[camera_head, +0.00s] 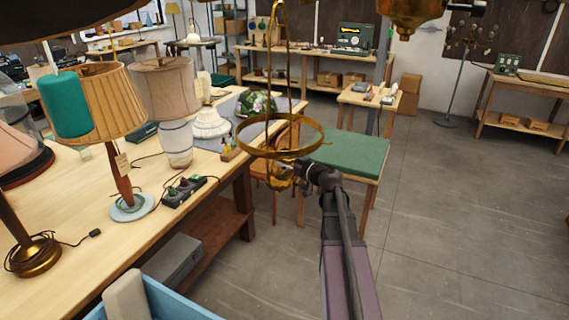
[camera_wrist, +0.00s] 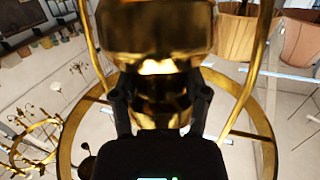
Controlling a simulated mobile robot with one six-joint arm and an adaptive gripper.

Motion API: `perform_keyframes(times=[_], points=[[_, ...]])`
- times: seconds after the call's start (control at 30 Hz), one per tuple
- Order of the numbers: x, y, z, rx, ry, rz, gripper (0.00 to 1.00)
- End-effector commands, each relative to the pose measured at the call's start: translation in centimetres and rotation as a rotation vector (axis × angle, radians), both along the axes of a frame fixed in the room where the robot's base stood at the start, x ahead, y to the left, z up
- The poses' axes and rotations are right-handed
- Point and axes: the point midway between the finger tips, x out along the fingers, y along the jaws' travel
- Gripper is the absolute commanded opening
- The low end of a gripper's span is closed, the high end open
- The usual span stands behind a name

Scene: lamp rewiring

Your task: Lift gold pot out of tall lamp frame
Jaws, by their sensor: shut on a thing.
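The gold pot (camera_wrist: 155,30) is a shiny, rounded brass body with a narrower neck, seen from below in the wrist view. My gripper (camera_wrist: 160,105) is shut on the neck, a dark finger on each side. The tall lamp frame (camera_wrist: 68,150) is a gold ring with curved rods, and the ring spans behind the pot and my fingers. In the head view the frame's ring (camera_head: 306,149) hangs level with tall rods above it. The pot (camera_head: 281,173) shows small and low at the ring, beside my gripper (camera_head: 300,172). Exact contact between pot and frame cannot be told.
A workbench (camera_head: 75,215) with several lamps stands at left. A green-topped stool (camera_head: 345,153) is behind the frame. Another brass fixture (camera_head: 408,12) hangs at the upper right. The grey floor (camera_head: 460,220) at right is clear.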

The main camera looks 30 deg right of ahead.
Motion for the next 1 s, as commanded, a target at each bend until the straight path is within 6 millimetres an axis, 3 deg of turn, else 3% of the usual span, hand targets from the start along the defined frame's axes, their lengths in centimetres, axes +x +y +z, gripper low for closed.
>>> perform_keyframes(times=[0.33, 1.0], points=[[-1.0, -0.3, 3.7, 0.001, -0.001, 0.000, 0.00], [-14.1, -5.0, 3.1, 0.000, -0.001, -0.002, 0.00]])
